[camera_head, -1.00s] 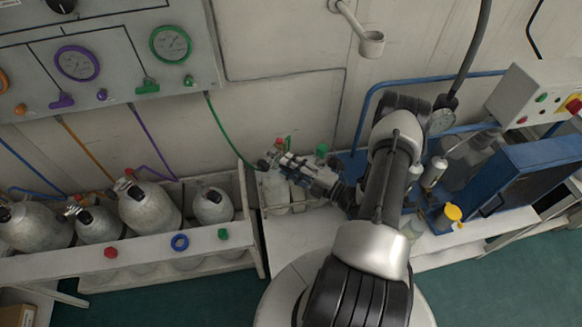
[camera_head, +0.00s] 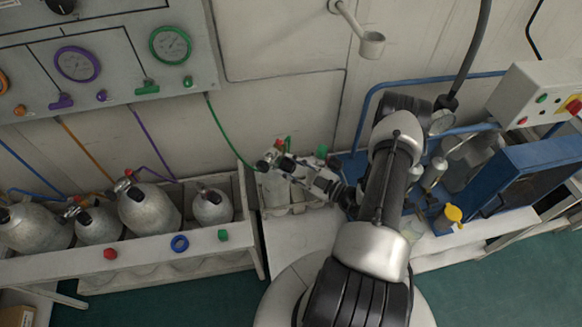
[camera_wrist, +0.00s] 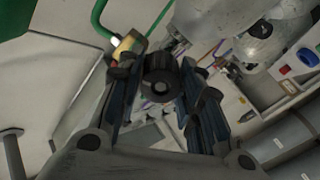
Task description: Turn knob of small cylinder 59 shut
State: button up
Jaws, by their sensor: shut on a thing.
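The small cylinder (camera_head: 273,189) stands upright in a white holder at the left end of the bench, its top partly hidden by my gripper. I cannot read a number on it. Its black round knob (camera_wrist: 159,83) sits between the fingers in the wrist view. My gripper (camera_head: 275,163) reaches in from the right at the cylinder's top and is shut on the knob; it also shows in the wrist view (camera_wrist: 160,92). A green hose (camera_head: 228,133) runs from the panel to a yellow and red fitting (camera_wrist: 128,46) beside the knob.
Several grey cylinders (camera_head: 150,208) stand in a white rack (camera_head: 140,246) to the left. A gauge panel (camera_head: 110,60) hangs above. A blue frame machine (camera_head: 510,180) stands at the right. A green-topped item (camera_head: 321,151) is close behind my gripper.

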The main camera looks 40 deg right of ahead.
jog(key=shift+m, duration=1.7)
jog(key=o, duration=1.1)
jog(key=shift+c, duration=0.2)
jog(key=v, duration=1.2)
jog(key=shift+r, duration=0.1)
